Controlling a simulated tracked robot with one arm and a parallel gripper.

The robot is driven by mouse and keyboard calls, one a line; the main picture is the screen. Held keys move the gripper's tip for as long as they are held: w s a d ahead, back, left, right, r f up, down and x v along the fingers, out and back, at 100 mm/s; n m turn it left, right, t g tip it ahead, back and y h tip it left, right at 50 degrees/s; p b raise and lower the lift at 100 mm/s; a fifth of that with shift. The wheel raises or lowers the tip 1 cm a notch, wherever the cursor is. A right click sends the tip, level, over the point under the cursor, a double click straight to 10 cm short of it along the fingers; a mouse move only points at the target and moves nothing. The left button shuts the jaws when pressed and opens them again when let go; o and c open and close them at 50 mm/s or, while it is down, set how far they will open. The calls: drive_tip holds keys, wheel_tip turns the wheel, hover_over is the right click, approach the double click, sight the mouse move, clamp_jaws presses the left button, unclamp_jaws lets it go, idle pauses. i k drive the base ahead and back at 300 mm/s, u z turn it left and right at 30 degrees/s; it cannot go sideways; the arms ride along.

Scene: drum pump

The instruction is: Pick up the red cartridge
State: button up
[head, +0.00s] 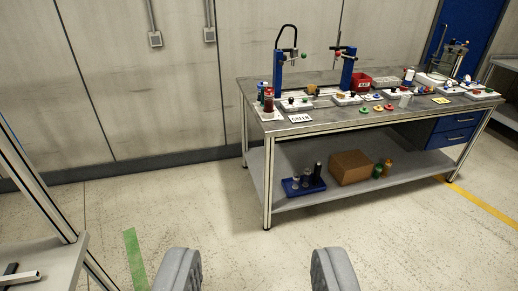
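A small dark red cylinder, which looks like the red cartridge (268,100), stands upright at the front left corner of the workbench (330,124). It seems to stand on a small white base, though it is too small to see well. My gripper (258,270) is at the bottom of the picture. Its two grey fingers are wide apart with only floor between them. It is open and empty, well short of the bench.
The bench top holds blue posts, a red bin (358,84), coloured rings and a white sign (299,118). The lower shelf carries a blue tray (302,186) and a cardboard box (350,167). A framed table (50,262) stands at left. Floor before the bench is clear.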

sight(269, 95)
drive_tip(key=z, duration=0.05)
drive_tip(key=i, duration=3.05)
drive_tip(key=z, duration=0.05)
